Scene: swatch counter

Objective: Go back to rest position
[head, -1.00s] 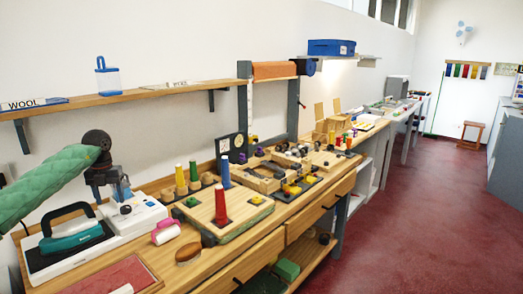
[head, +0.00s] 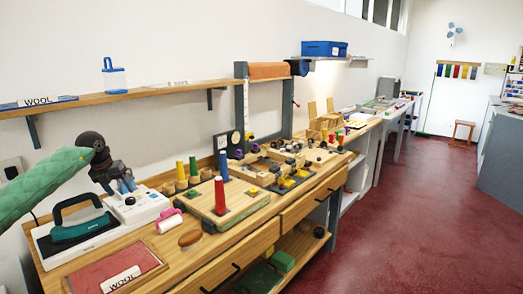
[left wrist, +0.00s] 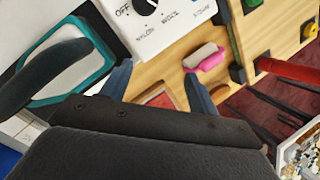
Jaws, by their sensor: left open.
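My left gripper (head: 126,186) is at the end of my green-sleeved arm, which comes in from the left in the head view. It hangs above the left end of the bench, by the white control box (head: 138,205). In the left wrist view its two dark blue fingers (left wrist: 157,85) stand apart with nothing between them. Behind the fingers are the box with its dial and the wooden bench top. My right gripper is not in view.
A teal iron (head: 82,228) on its stand, a pink-and-white roller (head: 168,221) and a red pad (head: 115,275) labelled WOOL lie close by. A wall shelf (head: 100,103) runs above.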

